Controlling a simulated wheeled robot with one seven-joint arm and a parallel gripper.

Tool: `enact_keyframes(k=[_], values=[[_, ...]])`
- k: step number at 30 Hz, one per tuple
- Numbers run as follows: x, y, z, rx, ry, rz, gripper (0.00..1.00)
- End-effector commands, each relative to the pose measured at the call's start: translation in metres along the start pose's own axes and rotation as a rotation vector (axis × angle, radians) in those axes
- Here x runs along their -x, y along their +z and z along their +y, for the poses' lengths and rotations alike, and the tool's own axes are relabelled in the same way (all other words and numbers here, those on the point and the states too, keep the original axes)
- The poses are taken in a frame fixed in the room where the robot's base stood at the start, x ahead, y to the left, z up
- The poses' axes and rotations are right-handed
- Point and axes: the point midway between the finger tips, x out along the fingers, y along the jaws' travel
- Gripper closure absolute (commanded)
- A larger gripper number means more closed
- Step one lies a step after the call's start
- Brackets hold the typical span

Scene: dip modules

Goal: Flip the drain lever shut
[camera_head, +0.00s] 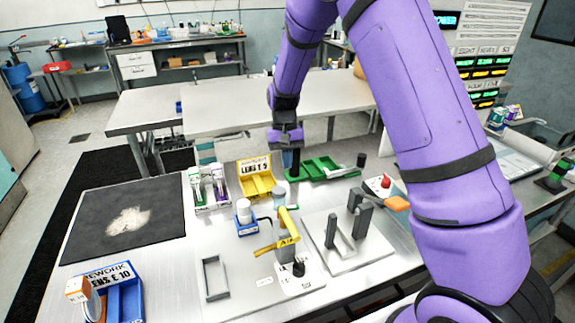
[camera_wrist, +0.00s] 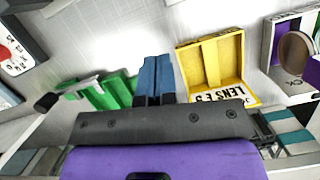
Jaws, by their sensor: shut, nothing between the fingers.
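An air unit (camera_head: 284,246) stands on the steel bench in the front middle of the head view. It is a grey body with a yellow "AIR" label. A yellow lever (camera_head: 265,250) sticks out low on its left side, and a yellow arm (camera_head: 289,224) rises at its top. I cannot tell for certain which is the drain lever. My gripper (camera_head: 294,164) is behind the unit and apart from it, pointing down between the yellow bin and the green tray. In the wrist view its blue fingers (camera_wrist: 154,80) are together and empty. The air unit does not show there.
The yellow bin (camera_head: 256,182) and green tray (camera_head: 322,168) flank my gripper. A grey fixture plate (camera_head: 348,258) with uprights stands right of the air unit, a blue holder (camera_head: 244,228) left of it. A red-knobbed box (camera_head: 384,181) is further right. The dark mat (camera_head: 90,210) is mostly clear.

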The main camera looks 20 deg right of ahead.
Motion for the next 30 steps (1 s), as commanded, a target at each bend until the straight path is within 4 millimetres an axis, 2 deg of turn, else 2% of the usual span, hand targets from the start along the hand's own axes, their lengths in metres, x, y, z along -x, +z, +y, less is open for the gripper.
enact_keyframes(k=[12, 19, 30], values=[[-0.078, 0.0, 0.0, 0.0, 0.001, -0.003, 1.0], [-0.091, 0.027, 0.0, 0.001, 0.0, -0.001, 1.0], [-0.095, 0.035, 0.0, 0.0, 0.0, 0.0, 1.0]])
